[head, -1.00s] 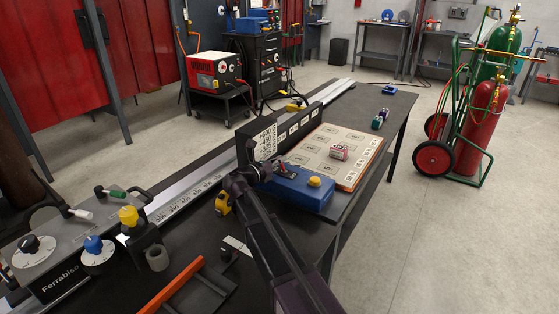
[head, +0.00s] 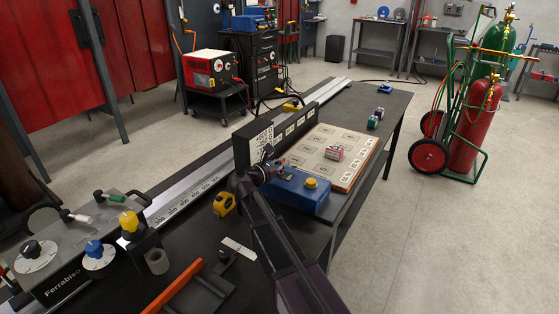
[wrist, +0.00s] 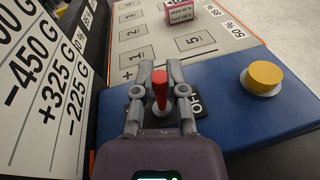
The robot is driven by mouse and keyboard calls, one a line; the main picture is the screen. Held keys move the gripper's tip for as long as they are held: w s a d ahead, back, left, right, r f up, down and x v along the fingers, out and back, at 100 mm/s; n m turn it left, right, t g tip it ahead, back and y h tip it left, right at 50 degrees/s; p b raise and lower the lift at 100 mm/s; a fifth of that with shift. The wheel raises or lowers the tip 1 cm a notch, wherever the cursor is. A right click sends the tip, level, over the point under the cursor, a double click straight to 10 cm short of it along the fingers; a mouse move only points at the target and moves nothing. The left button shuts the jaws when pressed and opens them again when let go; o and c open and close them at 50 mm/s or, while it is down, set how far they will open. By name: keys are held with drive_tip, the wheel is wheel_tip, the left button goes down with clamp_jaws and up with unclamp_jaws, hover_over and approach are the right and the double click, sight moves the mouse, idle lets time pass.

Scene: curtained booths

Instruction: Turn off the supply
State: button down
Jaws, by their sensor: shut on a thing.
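The supply is a blue box (head: 297,195) at the near end of the numbered board. It fills the right of the wrist view (wrist: 222,105). It has a red toggle lever (wrist: 160,92) on a dark plate and a yellow button (wrist: 264,76) to the right. The word OFF is printed on the plate right of the lever; the plate's left side is mostly hidden by a finger. My gripper (wrist: 160,80) is shut on the red lever, one finger on each side. In the head view my gripper (head: 267,168) is over the box's left end and hides the lever.
A black panel with number labels (head: 256,143) stands close left of my gripper. A yellow tape measure (head: 224,204) and a grey control box (head: 75,250) are on the bench nearer me.

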drive_tip(key=shift+s+d+f+m+y, duration=0.1)
drive_tip(key=shift+s+d+m+y, duration=0.15)
drive_tip(key=shift+m, duration=0.5)
drive_tip(key=shift+s+d+f+m+y, duration=0.15)
drive_tip(key=shift+d+m+y, duration=0.15)
drive_tip(key=shift+m, duration=0.45)
drive_tip(key=shift+d, duration=0.1)
drive_tip(key=c, duration=0.7)
unclamp_jaws()
drive_tip(key=shift+w, duration=0.1)
